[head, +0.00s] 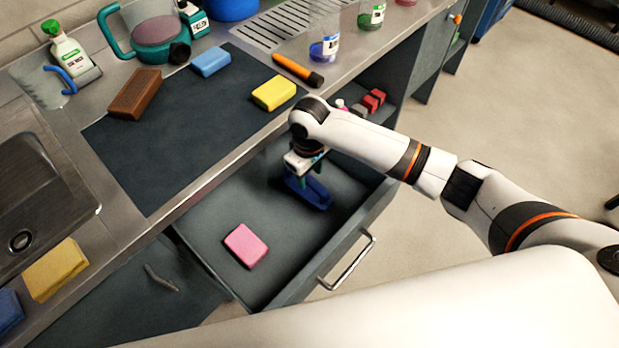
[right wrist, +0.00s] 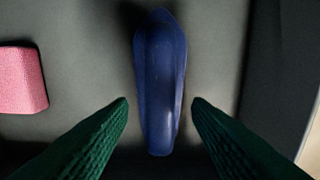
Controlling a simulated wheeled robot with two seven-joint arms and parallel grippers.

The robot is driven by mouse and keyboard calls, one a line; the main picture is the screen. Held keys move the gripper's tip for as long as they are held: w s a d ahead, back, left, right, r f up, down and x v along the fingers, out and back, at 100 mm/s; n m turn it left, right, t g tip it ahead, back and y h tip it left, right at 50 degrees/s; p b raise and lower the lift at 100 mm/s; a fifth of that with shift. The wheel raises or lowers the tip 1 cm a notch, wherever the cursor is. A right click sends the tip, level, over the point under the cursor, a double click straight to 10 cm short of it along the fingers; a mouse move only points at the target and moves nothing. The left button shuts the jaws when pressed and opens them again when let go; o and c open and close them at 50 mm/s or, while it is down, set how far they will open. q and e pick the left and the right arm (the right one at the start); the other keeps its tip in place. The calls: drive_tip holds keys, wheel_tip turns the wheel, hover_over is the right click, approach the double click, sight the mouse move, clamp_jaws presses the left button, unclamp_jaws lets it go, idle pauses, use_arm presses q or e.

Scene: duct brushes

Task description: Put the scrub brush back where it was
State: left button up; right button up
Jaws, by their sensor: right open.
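A dark blue, elongated, rounded object that looks like the scrub brush (head: 318,196) lies in the open drawer (head: 205,233), towards its right side. In the right wrist view the brush (right wrist: 160,80) lies lengthwise, its near end between the two green fingers. My right gripper (head: 304,178) reaches down into the drawer over the brush. Its fingers (right wrist: 160,104) are open, with a gap on each side of the brush. The gripper hides part of the brush in the head view. My left gripper is not in view.
A pink sponge (head: 245,245) lies in the drawer, left of the brush. The drawer's front with its handle (head: 347,260) is close by. On the counter mat (head: 180,140) are a brown block (head: 135,93), a blue sponge (head: 211,61) and a yellow sponge (head: 274,93).

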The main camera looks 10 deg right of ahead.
wheel_tip(320, 180, up, 8)
drive_tip(key=shift+r, duration=0.25)
drive_tip(key=shift+s+f, duration=0.1)
idle(0.4)
